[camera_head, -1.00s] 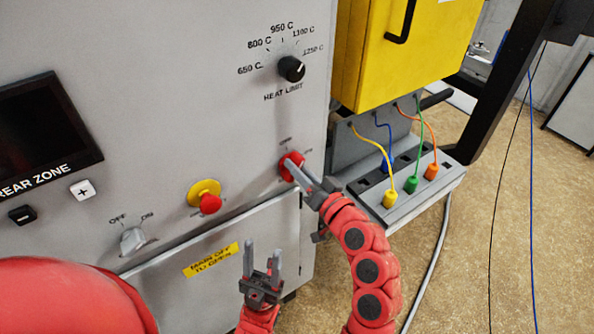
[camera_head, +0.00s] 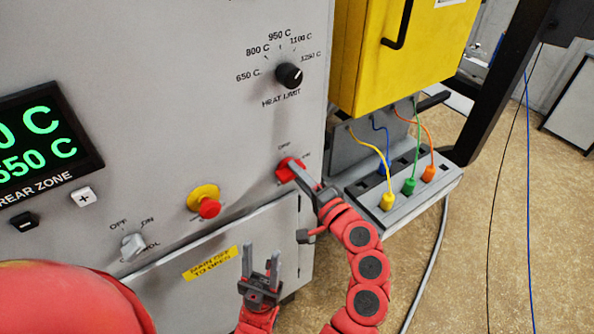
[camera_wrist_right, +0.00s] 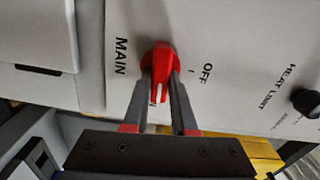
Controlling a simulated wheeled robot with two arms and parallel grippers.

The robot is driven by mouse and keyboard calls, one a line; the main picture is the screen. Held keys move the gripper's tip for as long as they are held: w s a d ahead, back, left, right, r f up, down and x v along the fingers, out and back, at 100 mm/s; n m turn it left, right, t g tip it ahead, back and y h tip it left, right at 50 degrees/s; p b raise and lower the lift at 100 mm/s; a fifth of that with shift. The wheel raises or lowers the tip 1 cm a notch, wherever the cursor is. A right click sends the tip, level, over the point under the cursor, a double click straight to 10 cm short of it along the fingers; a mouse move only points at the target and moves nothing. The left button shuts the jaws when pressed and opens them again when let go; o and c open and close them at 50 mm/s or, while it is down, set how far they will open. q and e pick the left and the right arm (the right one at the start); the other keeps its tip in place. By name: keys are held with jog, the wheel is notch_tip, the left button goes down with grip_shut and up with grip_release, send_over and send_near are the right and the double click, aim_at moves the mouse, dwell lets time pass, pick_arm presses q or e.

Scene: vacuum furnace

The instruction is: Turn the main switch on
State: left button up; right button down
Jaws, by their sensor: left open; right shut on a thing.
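The main switch is a red knob (camera_head: 284,170) on the grey panel, with OFF above it and ON to its right. My right gripper (camera_head: 294,167) is shut on this knob. In the right wrist view, the fingers (camera_wrist_right: 160,90) lie on either side of the red knob (camera_wrist_right: 157,57); its white mark points down the picture, away from the OFF label.
The rear zone display (camera_head: 45,135) shows green digits. A red and yellow button (camera_head: 207,203), a grey control knob (camera_head: 133,245) and the heat limit knob (camera_head: 289,75) share the panel. A yellow box (camera_head: 390,50) and a socket strip with coloured plugs (camera_head: 410,190) stand right.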

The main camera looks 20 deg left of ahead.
jog(key=shift+m, duration=0.6)
jog(key=shift+f, duration=0.1)
jog(key=c, duration=0.7)
grip_release()
jog(key=p+v, duration=0.5)
jog(key=v, duration=1.2)
jog(key=shift+s+d, duration=0.15)
jog(key=shift+d, duration=0.05)
